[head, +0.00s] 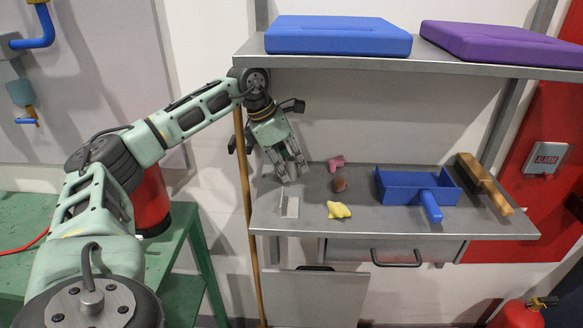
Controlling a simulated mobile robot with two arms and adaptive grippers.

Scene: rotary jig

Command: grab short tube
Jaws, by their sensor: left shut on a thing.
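My left gripper (287,168) is over the left part of the grey metal shelf, pointing down. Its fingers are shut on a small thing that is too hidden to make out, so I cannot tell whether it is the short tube. I make out no short tube elsewhere on the shelf. My right gripper is not in view.
The grey shelf (370,226) holds a pale flat piece (290,207), a pink piece (336,163), a brown piece (340,184), a yellow piece (339,210), a blue dustpan (407,188) and a wooden brush (485,183). Blue (338,36) and purple (505,45) cases lie above.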

